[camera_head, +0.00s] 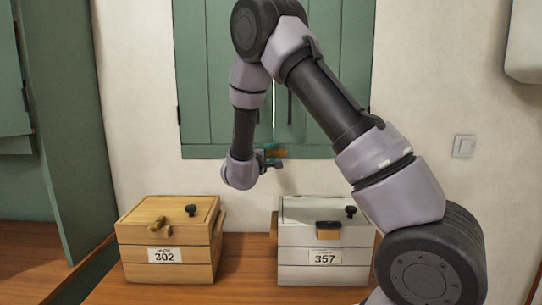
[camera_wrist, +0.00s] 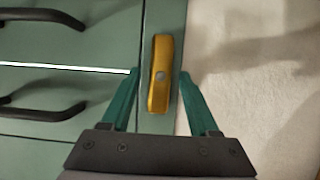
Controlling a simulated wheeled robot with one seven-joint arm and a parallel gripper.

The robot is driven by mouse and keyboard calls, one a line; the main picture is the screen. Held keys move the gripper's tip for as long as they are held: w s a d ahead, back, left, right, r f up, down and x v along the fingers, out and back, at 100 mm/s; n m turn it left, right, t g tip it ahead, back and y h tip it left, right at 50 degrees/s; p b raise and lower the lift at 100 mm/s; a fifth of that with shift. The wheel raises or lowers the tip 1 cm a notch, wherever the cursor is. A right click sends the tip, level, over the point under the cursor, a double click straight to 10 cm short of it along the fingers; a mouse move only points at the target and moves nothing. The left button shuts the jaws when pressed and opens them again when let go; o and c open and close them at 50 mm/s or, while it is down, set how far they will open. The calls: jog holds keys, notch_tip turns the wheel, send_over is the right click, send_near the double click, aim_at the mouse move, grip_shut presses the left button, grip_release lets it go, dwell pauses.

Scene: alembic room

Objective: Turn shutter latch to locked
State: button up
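The shutter latch is a golden bar with a grey pivot (camera_wrist: 161,74) on the green shutter frame, pointing up and down in the wrist view. In the head view, a small part of the latch (camera_head: 278,153) shows at the lower edge of the green shutter (camera_head: 222,75), partly behind my gripper. My gripper (camera_wrist: 160,75) is open, with one teal finger on each side of the latch's lower half. Gaps show between the fingers and the latch. In the head view my gripper (camera_head: 270,159) is small and partly hidden by my wrist.
Two dark handles (camera_wrist: 45,110) stick out from the shutter panels, left of my fingers, beside a bright slit. Below stand a wooden box marked 302 (camera_head: 130,250) and a white box marked 357 (camera_head: 290,238). A wall switch (camera_head: 464,146) is at right.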

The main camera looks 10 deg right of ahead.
grip_shut()
jog(key=shift+m, duration=0.4)
jog(key=shift+r+m+g+y, duration=0.2)
jog(key=shift+m+g+y, duration=0.3)
jog(key=shift+m, duration=0.7)
jog(key=m+y, duration=0.2)
jog(key=m, duration=0.1)
jog(key=shift+d+r+m+g, duration=0.15)
jog(key=shift+m+g, duration=0.15)
jog(key=shift+g, duration=0.1)
jog(key=m+y, duration=0.1)
jog(key=m, duration=0.1)
jog(key=m+y, duration=0.1)
jog(key=shift+s+d+m, duration=0.1)
jog(key=shift+d+m, duration=0.1)
jog(key=shift+m, duration=0.2)
jog(key=shift+d+m+y, duration=0.15)
jog(key=shift+m+y, duration=0.95)
jog(key=shift+m, duration=0.2)
jog(key=shift+o, duration=1.2)
grip_release()
jog(key=shift+r, duration=0.1)
